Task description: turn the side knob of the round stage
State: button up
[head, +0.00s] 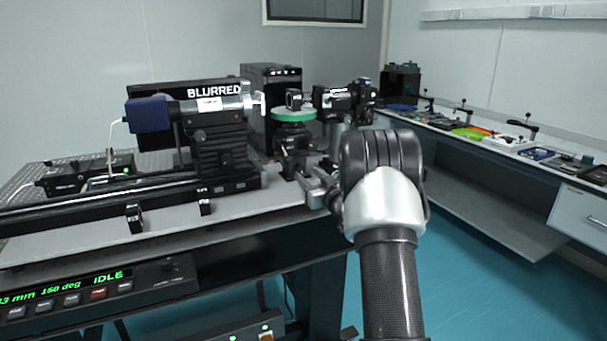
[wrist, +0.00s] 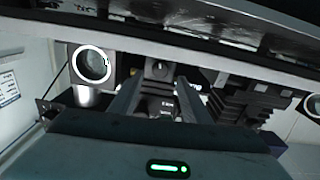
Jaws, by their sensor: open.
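The round stage has a green disc (head: 294,115) on top and a dark body below it, standing at the right end of the rail setup. A small dark block sits on the disc. My gripper (head: 306,181) is low at the stage's near right side, just over the bench top. In the wrist view my gripper (wrist: 157,88) is open, its two grey fingers apart. A dark block with a round, knob-like face (wrist: 159,68) shows between and beyond the fingertips. Whether the fingers touch it, I cannot tell. In the head view the side knob is not clearly made out.
A camera-like lens assembly (head: 205,105) on a rail stands left of the stage. A "BLURRED" display (head: 214,90) is behind it. Another optical mount (head: 345,101) stands close on the right. The front panel (head: 90,290) reads "IDLE". A side bench (head: 500,150) holds tools.

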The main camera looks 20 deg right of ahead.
aim_at(301, 169)
jog(key=shift+w+a, duration=0.1)
jog(key=shift+w, duration=2.25)
jog(key=c, duration=1)
jog(key=shift+f+b, duration=0.15)
jog(key=shift+b, duration=0.5)
jog(key=shift+c, duration=0.2)
jog(key=shift+n, duration=0.3)
